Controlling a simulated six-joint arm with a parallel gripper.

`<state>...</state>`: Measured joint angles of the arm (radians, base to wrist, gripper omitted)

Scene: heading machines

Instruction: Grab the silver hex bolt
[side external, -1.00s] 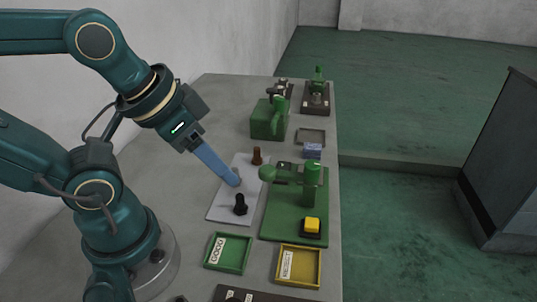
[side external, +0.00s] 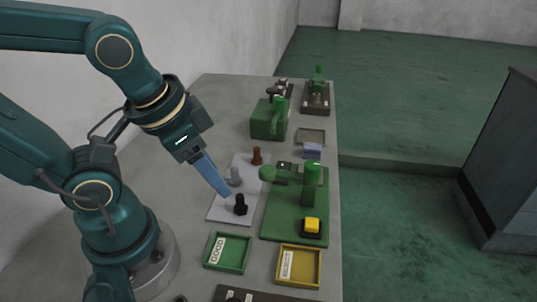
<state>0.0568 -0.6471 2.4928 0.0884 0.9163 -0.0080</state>
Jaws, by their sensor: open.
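The silver hex bolt (side external: 235,176) stands on a pale plate (side external: 222,212), between a brown bolt (side external: 257,156) behind it and a black bolt (side external: 240,205) in front. My gripper (side external: 226,194) points down over the plate with its blue fingers open. The fingertips are just left of the black bolt and in front of the silver bolt. They partly cover the silver bolt's left side. I cannot tell whether they touch anything, and no bolt is seen between them.
A green press (side external: 311,185) with a yellow button (side external: 312,225) stands right of the plate. A green tray (side external: 246,262) marked GOOD and a yellow tray (side external: 318,270) lie in front. More green machines (side external: 265,122) stand behind. The bench left of the plate is clear.

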